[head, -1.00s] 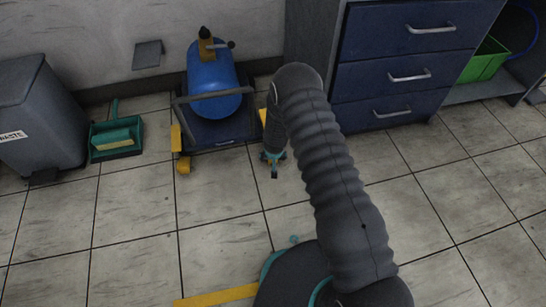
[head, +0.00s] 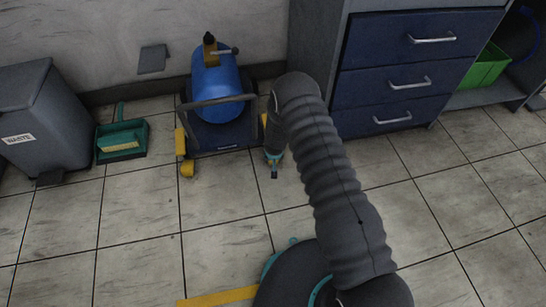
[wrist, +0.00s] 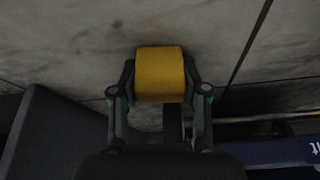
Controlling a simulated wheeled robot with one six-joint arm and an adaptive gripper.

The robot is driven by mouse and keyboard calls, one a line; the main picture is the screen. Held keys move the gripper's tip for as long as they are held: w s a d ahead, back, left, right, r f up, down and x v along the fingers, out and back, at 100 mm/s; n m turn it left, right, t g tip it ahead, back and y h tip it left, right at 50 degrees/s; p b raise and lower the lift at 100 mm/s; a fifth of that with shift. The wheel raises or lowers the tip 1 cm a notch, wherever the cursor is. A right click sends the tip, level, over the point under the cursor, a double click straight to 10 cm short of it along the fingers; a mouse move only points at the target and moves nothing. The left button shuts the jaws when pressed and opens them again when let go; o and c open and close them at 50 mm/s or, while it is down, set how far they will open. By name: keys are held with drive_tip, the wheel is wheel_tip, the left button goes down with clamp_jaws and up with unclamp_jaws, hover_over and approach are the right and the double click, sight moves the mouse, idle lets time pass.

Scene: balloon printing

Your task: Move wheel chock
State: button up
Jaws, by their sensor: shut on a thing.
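A yellow wheel chock (wrist: 160,75) sits between the two fingers of my gripper (wrist: 160,92) in the wrist view. My gripper is shut on it, close above the tiled floor. In the head view my gripper (head: 274,165) is low beside the right side of a dark blue wheeled cart (head: 225,137); my arm hides part of it, and I cannot make out the held chock there. Another yellow chock (head: 187,170) lies on the floor at the cart's front left corner. The cart also shows in the wrist view (wrist: 275,152) at the lower right.
A blue tank (head: 216,88) stands on the cart. A grey waste bin (head: 45,120) and a green dustpan (head: 122,140) are to the left. A blue drawer cabinet (head: 395,75) stands at the right. Yellow floor tape (head: 218,297) shows near my base. The floor in front is clear.

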drive_tip(key=shift+w+a+r+p, duration=0.1)
drive_tip(key=shift+w+a+p, duration=0.05)
drive_tip(key=shift+w+p, duration=0.4)
drive_tip(key=shift+w+a+r+p, duration=0.15)
drive_tip(key=shift+w+p, duration=0.25)
drive_tip(key=shift+p, duration=0.25)
drive_tip(key=shift+f, duration=0.1)
drive_tip(key=o, duration=1.4)
drive_tip(key=shift+w+f, duration=0.1)
drive_tip(key=shift+w+a+r, duration=0.1)
drive_tip(key=shift+r, duration=0.15)
drive_tip(key=shift+s+r, duration=0.2)
drive_tip(key=shift+r, duration=0.35)
drive_tip(key=v, duration=0.3)
drive_tip(key=s+v, duration=0.1)
drive_tip(key=v, duration=0.6)
drive_tip(key=shift+s+d+f, duration=0.15)
drive_tip(key=shift+s+d, duration=0.1)
